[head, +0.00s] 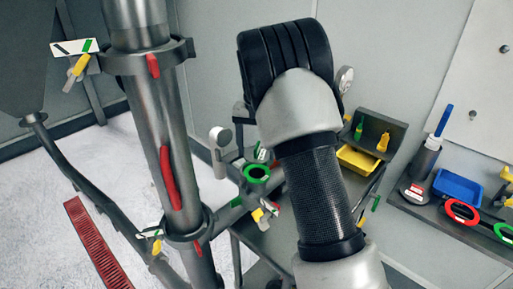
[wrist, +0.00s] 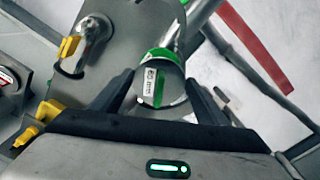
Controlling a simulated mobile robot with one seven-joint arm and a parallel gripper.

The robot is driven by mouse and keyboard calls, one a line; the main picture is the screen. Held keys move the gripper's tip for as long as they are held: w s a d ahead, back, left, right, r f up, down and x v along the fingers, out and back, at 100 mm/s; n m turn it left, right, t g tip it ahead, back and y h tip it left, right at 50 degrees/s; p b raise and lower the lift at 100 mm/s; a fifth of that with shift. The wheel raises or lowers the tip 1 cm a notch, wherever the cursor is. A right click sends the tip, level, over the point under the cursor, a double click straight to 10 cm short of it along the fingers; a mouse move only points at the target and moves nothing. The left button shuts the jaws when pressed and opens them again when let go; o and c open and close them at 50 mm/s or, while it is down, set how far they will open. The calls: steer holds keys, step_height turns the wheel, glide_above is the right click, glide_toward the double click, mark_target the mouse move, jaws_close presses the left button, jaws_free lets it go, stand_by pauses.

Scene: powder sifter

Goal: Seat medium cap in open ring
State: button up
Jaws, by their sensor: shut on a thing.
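In the wrist view my gripper (wrist: 160,78) has its two dark fingers on either side of a round grey metal cap (wrist: 172,88) with a white label and is shut on it. A silver pipe runs up to the right from behind the cap. In the head view a green ring (head: 257,172) with a dark opening sits by the pipe branch, left of my arm. My gripper is hidden behind my arm there. I cannot tell whether the cap touches the ring.
A large vertical metal tube (head: 150,120) with clamps and red and yellow handles stands left of my arm. A shelf unit with a yellow tray (head: 357,161) stands at the right. A blue tray (head: 459,186) and a red ring (head: 462,212) lie on the far-right bench.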

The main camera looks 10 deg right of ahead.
mark_target(256, 163)
steer(key=shift+f+b, duration=1.3)
steer(key=shift+f, duration=1.2)
steer(key=shift+f, duration=0.45)
steer(key=shift+r, duration=0.15)
stand_by(0.8)
steer(key=shift+p, duration=0.4)
stand_by(1.2)
steer(key=shift+p, duration=0.35)
stand_by(1.4)
stand_by(0.5)
